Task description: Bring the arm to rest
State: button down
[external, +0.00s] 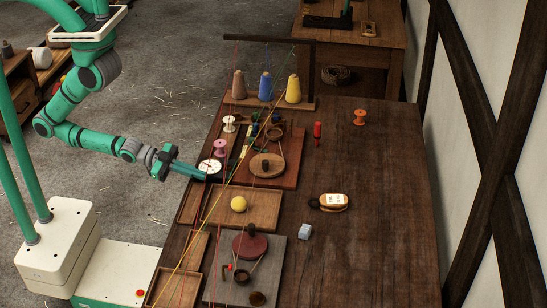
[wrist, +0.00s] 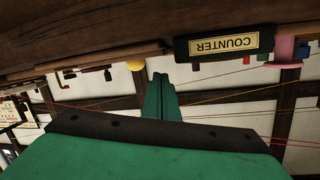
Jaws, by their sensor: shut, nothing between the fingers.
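My gripper (external: 202,174) is at the left edge of the workbench (external: 370,235), its green fingers pointing right, close to a round white dial (external: 210,165). I cannot tell whether they touch. In the wrist view my gripper (wrist: 160,82) shows as two green fingers closed together with nothing between them. That view is upside down, with the bench's dark edge across its top. A black block with a "COUNTER" label (wrist: 224,43) shows just right of the fingertips there. My green arm reaches in from the left of the external view, bent at the elbow.
Coloured threads stretch across the bench's left side, from spools on a rack (external: 265,88) toward the front. A wooden tray (external: 258,213) holds a yellow ball (external: 238,204). The bench's right side is mostly clear.

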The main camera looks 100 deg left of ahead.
jog(key=s+a+n+y, duration=0.1)
jog(key=s+n, duration=0.4)
jog(key=s, duration=0.8)
jog(key=shift+a+r+y, duration=0.4)
jog(key=shift+y, duration=0.2)
